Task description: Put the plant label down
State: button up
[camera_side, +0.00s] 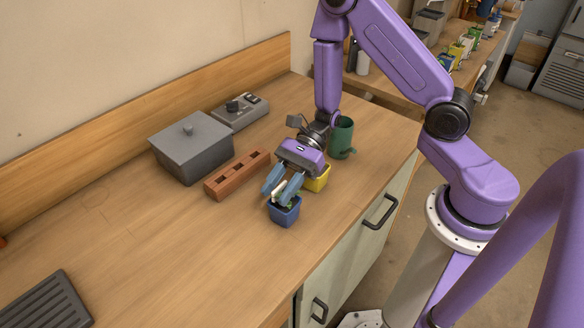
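My gripper (279,188) points down over the front middle of the bench, with two blue-grey fingers. A small white piece, which looks like the plant label (279,187), sits between the fingers, and they appear closed on it. A blue pot (285,215) with a little green plant stands just below the fingertips. I cannot tell whether the label touches the pot or the plant. A yellow pot (319,182) stands behind and to the right, partly hidden by my gripper.
A reddish-brown block with slots (237,174) lies left of my gripper. Behind it are a grey lidded box (191,147) and a grey control box (240,112). A green mug (341,138) stands behind right. A dark ribbed tray (43,304) lies front left.

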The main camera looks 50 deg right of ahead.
jog(key=v, duration=1.1)
jog(key=shift+d+r, duration=0.2)
jog(key=shift+d, duration=0.05)
jog(key=s+r+n+h, duration=0.4)
jog(key=s+n, duration=0.5)
jog(key=n, duration=0.6)
jog(key=s+r+n+t+h, duration=0.1)
jog(key=s+r+n+h, duration=0.2)
jog(key=s+n+h, duration=0.6)
jog(key=n, duration=0.5)
jog(key=shift+r+n, duration=0.35)
jog(key=shift+n, duration=0.05)
